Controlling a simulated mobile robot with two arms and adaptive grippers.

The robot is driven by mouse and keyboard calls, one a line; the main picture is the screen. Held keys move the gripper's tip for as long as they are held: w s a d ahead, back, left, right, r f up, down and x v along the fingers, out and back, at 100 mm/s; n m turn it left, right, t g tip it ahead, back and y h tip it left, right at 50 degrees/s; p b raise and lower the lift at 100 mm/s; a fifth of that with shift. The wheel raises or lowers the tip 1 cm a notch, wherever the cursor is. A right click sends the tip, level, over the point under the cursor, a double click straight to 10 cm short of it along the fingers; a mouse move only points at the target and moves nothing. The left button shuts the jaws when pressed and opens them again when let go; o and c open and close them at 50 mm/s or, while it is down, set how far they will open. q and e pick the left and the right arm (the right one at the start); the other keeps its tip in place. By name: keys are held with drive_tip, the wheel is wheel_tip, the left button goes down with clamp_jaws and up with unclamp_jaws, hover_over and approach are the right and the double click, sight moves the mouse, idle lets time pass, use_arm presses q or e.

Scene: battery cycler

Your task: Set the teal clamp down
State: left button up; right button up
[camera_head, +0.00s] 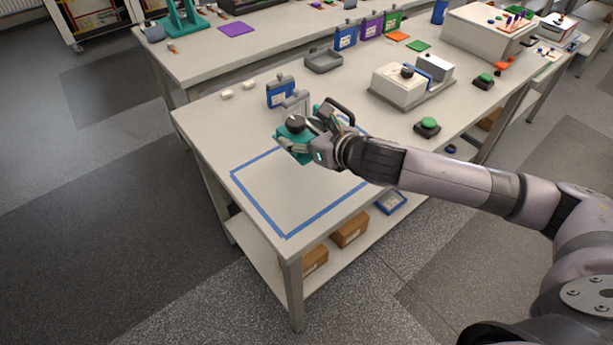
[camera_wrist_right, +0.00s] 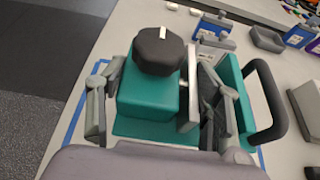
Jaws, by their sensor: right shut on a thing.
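The teal clamp (camera_head: 287,142) is between the fingers of my right gripper (camera_head: 308,148), over the far part of the blue-taped rectangle (camera_head: 281,207) on the white table. In the right wrist view, the clamp (camera_wrist_right: 145,108) shows a teal block, a dark round knob on top and a grey metal plate, with a dark loop handle at its right. The fingers of my right gripper (camera_wrist_right: 158,110) close on it from both sides. I cannot tell whether its base touches the table. My left gripper is not in view.
A blue bin (camera_head: 280,93) stands just behind the clamp. A grey tray (camera_head: 323,61), a white device (camera_head: 399,86) and a green button (camera_head: 428,126) are farther back and right. The near part of the taped area is clear.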

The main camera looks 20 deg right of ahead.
hover_over(303, 187)
wheel_tip(303, 187, down, 9)
drive_tip(key=shift+w+r, duration=0.1)
drive_tip(key=shift+w, duration=0.05)
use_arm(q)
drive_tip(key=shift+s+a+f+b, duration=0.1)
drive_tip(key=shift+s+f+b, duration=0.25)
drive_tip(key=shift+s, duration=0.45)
use_arm(e)
drive_tip(key=shift+f, duration=2.15)
drive_tip(key=shift+f, duration=0.15)
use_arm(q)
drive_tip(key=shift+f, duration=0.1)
use_arm(e)
drive_tip(key=o, duration=1.8)
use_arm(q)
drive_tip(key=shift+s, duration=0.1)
